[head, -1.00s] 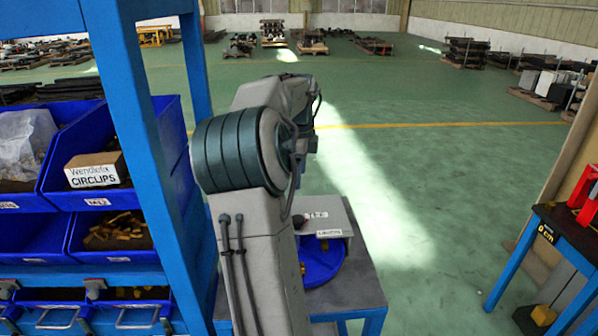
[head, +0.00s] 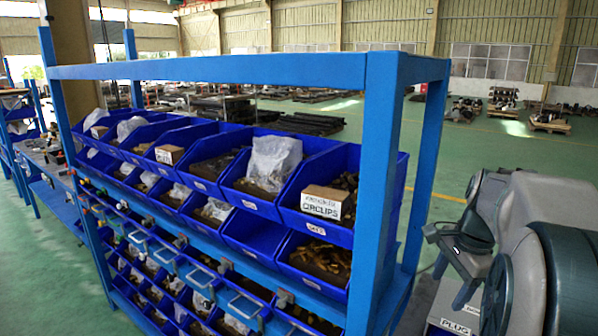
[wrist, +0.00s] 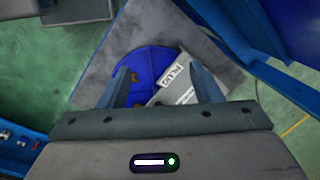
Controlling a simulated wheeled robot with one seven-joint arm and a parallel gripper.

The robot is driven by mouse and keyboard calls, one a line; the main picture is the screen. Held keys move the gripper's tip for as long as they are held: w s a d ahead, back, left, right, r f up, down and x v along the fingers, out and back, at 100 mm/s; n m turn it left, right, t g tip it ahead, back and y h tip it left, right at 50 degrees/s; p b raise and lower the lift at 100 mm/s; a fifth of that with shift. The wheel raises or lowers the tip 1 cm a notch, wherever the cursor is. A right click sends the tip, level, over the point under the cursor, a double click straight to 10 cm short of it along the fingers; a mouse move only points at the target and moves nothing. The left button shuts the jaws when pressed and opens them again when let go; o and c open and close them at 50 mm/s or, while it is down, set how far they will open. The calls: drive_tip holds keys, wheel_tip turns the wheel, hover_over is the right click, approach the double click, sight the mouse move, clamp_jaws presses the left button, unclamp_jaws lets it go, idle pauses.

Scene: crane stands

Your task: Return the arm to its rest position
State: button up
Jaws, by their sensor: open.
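My gripper (wrist: 160,88) shows in the wrist view with its two fingers apart and nothing between them. It hangs above a small grey table (wrist: 85,72) that carries a round blue tray (wrist: 143,62) and a grey box with a white label reading PLUG (wrist: 178,76). I cannot tell the height between fingers and tray. The labelled box (head: 452,318) shows partly below the arm.
A blue shelf rack (head: 378,190) with several blue bins fills the middle of the head view, close to my arm's left. A box labelled CIRCLIPS (head: 322,203) sits in one bin. Green floor (head: 480,150) lies open behind the arm.

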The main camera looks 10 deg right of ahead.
drive_tip(key=s+a+f+n+t, duration=0.1)
drive_tip(key=s+a+f+n, duration=0.1)
drive_tip(key=s+a+n, duration=0.4)
drive_tip(key=s+a+f+n+t, duration=0.1)
drive_tip(key=s+a+f+n, duration=0.2)
drive_tip(key=s+a+n, duration=0.3)
drive_tip(key=a+n, duration=0.5)
drive_tip(key=a, duration=0.2)
drive_tip(key=shift+s+a+n+h, duration=0.3)
drive_tip(key=shift+h, duration=0.1)
drive_tip(key=shift+f, duration=0.1)
drive_tip(key=c, duration=0.4)
drive_tip(key=shift+d, duration=0.15)
drive_tip(key=shift+c, duration=0.5)
